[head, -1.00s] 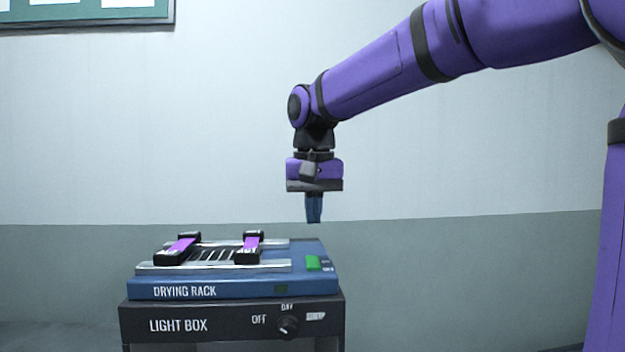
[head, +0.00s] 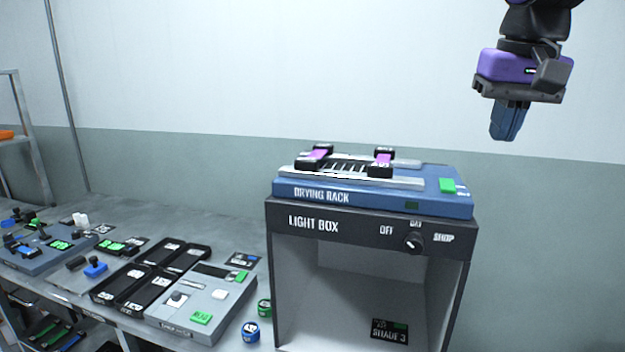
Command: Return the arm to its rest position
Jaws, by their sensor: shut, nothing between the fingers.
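My gripper (head: 508,122) is at the upper right of the head view, pointing down. Its blue fingers are shut with nothing between them. It hangs in the air above and to the right of the drying rack (head: 330,194), apart from it. The upper part of my arm is outside the view.
The blue drying rack sits on top of the light box (head: 268,265), with purple-and-black pieces (head: 383,162) on it. A shade card (head: 390,331) is inside the box. Black trays (head: 150,278) and a grey device (head: 190,312) stand on the bench at left. Air left of my gripper is clear.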

